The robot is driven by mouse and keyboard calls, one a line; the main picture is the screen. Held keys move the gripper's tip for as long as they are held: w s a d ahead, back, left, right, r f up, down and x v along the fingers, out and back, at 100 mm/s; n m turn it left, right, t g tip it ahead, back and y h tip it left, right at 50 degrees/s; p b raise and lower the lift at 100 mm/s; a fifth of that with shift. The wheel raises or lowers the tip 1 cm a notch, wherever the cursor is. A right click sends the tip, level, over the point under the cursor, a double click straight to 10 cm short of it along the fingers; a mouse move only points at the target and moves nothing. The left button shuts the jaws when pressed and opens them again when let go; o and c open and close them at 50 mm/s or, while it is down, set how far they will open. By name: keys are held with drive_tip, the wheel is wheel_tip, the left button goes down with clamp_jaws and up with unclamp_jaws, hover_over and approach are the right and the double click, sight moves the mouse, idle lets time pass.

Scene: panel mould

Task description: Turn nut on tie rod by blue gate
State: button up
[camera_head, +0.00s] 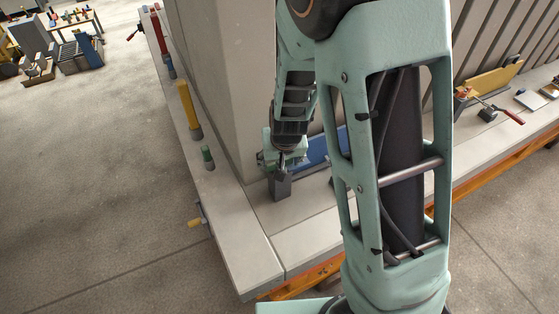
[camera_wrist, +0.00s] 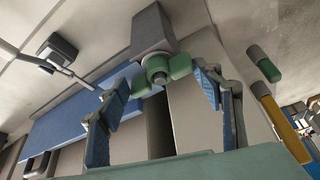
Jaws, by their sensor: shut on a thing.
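My gripper (camera_head: 282,166) is low at the near corner of the tall concrete-coloured panel. The nut sits against a grey block (camera_wrist: 152,28), which also shows below my gripper in the head view (camera_head: 280,187). The tie rod itself is mostly hidden by the nut and pads. The blue gate (camera_wrist: 75,108) is a long blue plate beside the block. In the head view part of the blue gate (camera_head: 318,150) shows behind my forearm.
On the ledge left of the panel stand a green-topped peg (camera_head: 207,157), a yellow post (camera_head: 188,108) and red posts. A yellow handle (camera_head: 195,222) sticks out from the ledge's side. A red-handled clamp (camera_head: 495,112) lies at the right. The ledge's near corner is clear.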

drive_tip(key=shift+m, duration=0.5)
drive_tip(key=shift+c, duration=0.3)
drive_tip(key=shift+m+h, duration=0.4)
drive_tip(key=shift+m, duration=0.1)
drive_tip(key=shift+c, duration=0.2)
drive_tip(key=shift+f+m, duration=0.1)
drive_tip(key=shift+m, duration=0.2)
clamp_jaws()
drive_tip(key=shift+s+a, duration=0.1)
drive_tip(key=shift+s, duration=0.05)
drive_tip(key=shift+s, duration=0.1)
drive_tip(key=shift+f+m+h, duration=0.1)
drive_tip(key=shift+m+h, duration=0.4)
drive_tip(key=shift+m, duration=0.3)
drive_tip(key=shift+m+g+h, duration=0.3)
drive_tip(key=shift+m, duration=0.7)
drive_tip(key=shift+m+g+h, duration=0.4)
drive_tip(key=shift+m+h, duration=0.2)
drive_tip(key=shift+m, duration=1.1)
